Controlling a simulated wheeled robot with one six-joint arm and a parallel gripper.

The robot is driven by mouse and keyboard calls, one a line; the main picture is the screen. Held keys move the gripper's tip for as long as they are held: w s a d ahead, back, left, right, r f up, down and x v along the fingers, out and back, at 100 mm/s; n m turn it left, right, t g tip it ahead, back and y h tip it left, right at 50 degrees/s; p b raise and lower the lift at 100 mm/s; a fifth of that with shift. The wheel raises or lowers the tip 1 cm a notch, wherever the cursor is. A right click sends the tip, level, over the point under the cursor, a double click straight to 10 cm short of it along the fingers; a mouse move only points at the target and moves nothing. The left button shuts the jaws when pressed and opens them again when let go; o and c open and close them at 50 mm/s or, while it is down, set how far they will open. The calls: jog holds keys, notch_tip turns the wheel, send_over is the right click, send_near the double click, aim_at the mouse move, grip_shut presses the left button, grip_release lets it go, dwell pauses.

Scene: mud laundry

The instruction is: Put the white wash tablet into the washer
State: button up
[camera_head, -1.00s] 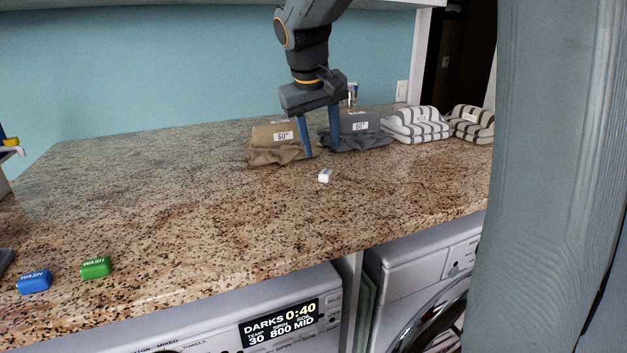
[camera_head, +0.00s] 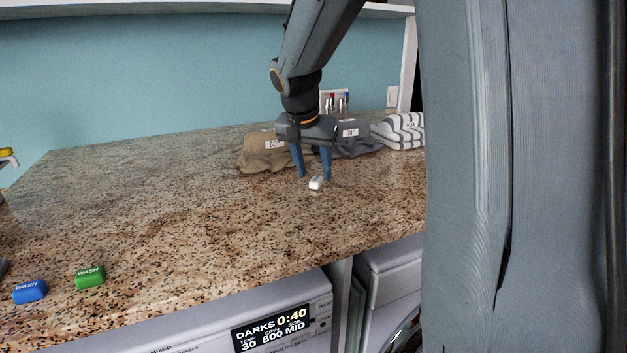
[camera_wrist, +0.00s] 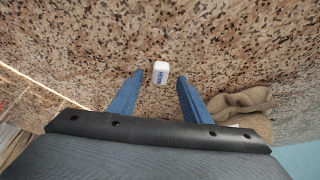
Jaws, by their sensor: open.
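The white wash tablet (camera_head: 316,183) lies on the speckled granite counter in the head view. It also shows in the wrist view (camera_wrist: 161,72), just beyond the fingertips and between their lines, with blue lettering on it. My gripper (camera_head: 314,177) is open and empty, its two blue fingers pointing down just above and behind the tablet. In the wrist view my gripper (camera_wrist: 160,78) has its fingers apart. The washer (camera_head: 245,335) stands under the counter's front edge, its panel reading DARKS 0:40; its door is out of view.
A green tablet (camera_head: 90,276) and a blue tablet (camera_head: 29,291) lie at the counter's front left. Folded brown cloth (camera_head: 262,158), grey cloth (camera_head: 358,146) and striped towels (camera_head: 398,131) lie behind my gripper. A second machine (camera_head: 388,275) stands at right. The counter's middle is clear.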

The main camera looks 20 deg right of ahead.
aim_at(314, 180)
jog(key=shift+x, duration=1.25)
jog(key=shift+c, duration=0.5)
grip_shut()
jog(key=shift+r, duration=0.15)
notch_tip(314, 180, up, 18)
jog(key=b, duration=0.4)
